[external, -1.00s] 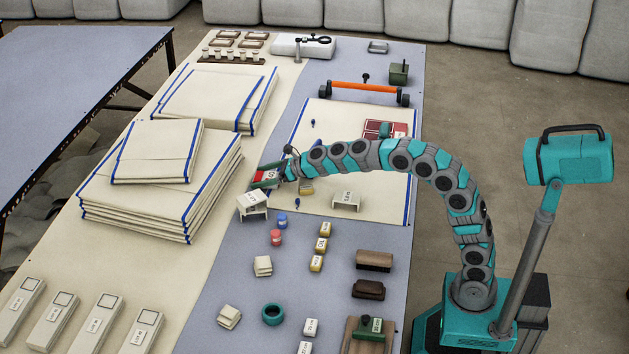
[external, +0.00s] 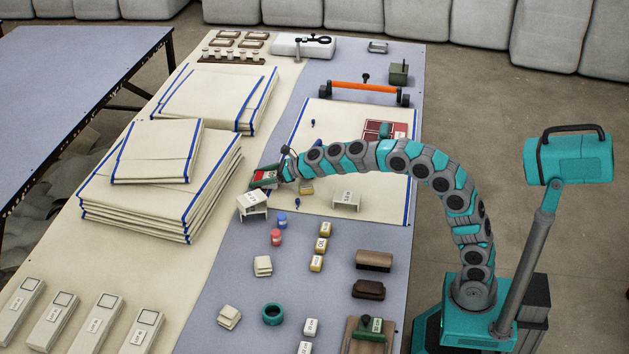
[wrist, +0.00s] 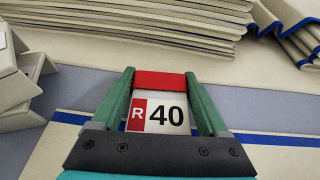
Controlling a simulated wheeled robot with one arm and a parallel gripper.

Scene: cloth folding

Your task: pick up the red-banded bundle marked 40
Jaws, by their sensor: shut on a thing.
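The bundle marked 40 (wrist: 157,115) is white with a red "R" patch and a red band across its far end. It sits between the two green fingers of my gripper (wrist: 163,88) in the wrist view. The fingers are shut on it. In the external view my gripper (external: 265,178) is at the left end of the arm, near the stack of folded cloths. The red of the bundle shows there between the fingers. I cannot tell from these views whether the bundle is lifted or rests on the table.
A stack of folded, blue-edged cloths (external: 150,215) lies left of my gripper. A white stand (external: 252,205) is close below it in the external view. A flat cloth (external: 330,203) lies right, under my arm. Small red and blue spools (external: 276,237) stand nearer the camera.

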